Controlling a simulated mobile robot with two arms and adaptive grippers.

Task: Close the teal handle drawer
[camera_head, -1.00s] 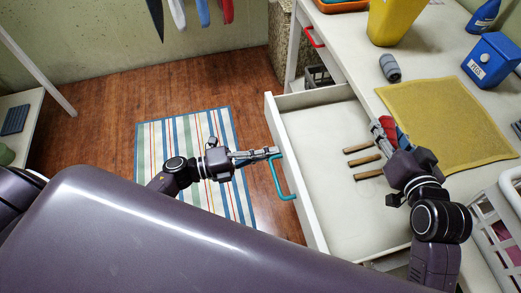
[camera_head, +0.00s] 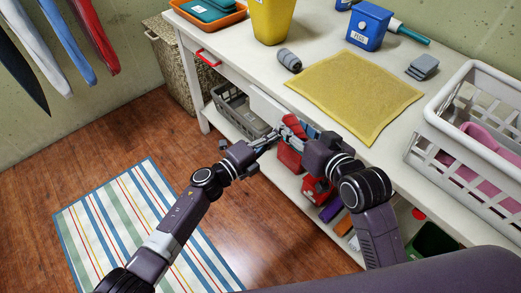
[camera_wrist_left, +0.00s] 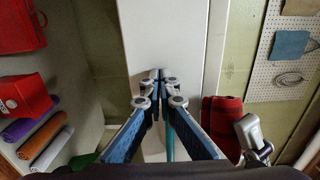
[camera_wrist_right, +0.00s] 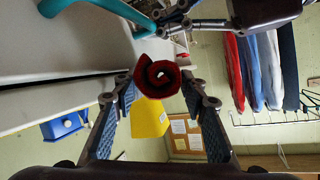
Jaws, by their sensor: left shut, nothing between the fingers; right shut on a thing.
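The white drawer front (camera_head: 266,104) sits at the table's front edge, and no drawer interior shows in the head view. I cannot tell whether it is fully flush. Its teal handle shows in the right wrist view (camera_wrist_right: 100,12) and partly below my fingers in the left wrist view (camera_wrist_left: 170,140). My left gripper (camera_head: 274,136) is shut and empty, its tips at the drawer front (camera_wrist_left: 160,30); exact contact is unclear. My right gripper (camera_head: 298,130) is shut on a rolled dark red cloth (camera_wrist_right: 160,77), beside the left gripper.
A yellow mat (camera_head: 355,95), grey roll (camera_head: 289,60), yellow bin (camera_head: 271,20) and white basket (camera_head: 470,125) stand on the table. A red-handled drawer (camera_head: 208,58) is at left. A grey basket (camera_head: 238,112) and red boxes are below. The striped rug (camera_head: 130,230) is clear.

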